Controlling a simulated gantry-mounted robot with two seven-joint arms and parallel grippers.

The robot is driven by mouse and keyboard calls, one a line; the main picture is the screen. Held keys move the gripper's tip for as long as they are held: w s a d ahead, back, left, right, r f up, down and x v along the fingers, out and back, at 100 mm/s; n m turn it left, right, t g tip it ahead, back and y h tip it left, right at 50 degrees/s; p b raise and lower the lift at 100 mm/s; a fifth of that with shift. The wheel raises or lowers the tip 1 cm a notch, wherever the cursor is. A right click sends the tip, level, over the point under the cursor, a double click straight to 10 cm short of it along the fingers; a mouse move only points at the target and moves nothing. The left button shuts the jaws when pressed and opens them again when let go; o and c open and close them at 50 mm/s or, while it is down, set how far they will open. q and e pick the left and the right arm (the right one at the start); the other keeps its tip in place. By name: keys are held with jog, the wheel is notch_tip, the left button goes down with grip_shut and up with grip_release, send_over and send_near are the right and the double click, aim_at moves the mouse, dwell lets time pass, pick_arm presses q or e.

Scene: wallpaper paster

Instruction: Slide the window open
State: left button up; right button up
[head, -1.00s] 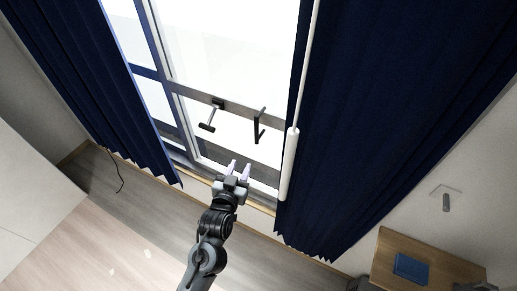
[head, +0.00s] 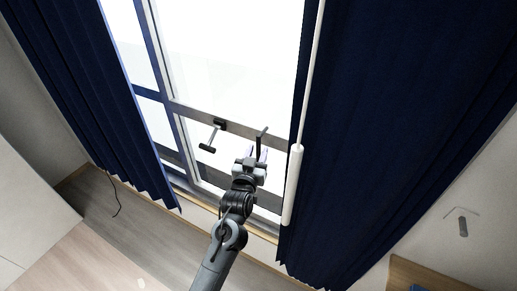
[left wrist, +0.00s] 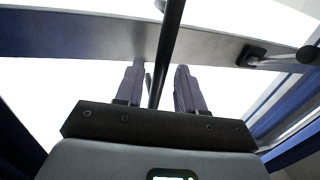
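The window (head: 190,105) has a grey frame with bright panes, between two dark blue curtains. My left gripper (head: 258,155) is at the right handle. In the left wrist view, the fingers of my left gripper (left wrist: 158,85) are apart. The dark bar of the right handle (left wrist: 168,45) runs between them, with gaps on both sides. The left handle also shows at the right of the left wrist view (left wrist: 285,59). My right gripper is not seen.
The right blue curtain (head: 390,110) hangs close to the right of my gripper, with a white rod (head: 293,185) along its edge. The left curtain (head: 85,90) is farther off. A wooden desk (head: 425,275) is at lower right. The floor at lower left is mostly clear.

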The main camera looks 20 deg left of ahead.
pick_arm(q)
jog(key=shift+w+a, duration=0.1)
jog(key=shift+w, duration=0.95)
grip_shut()
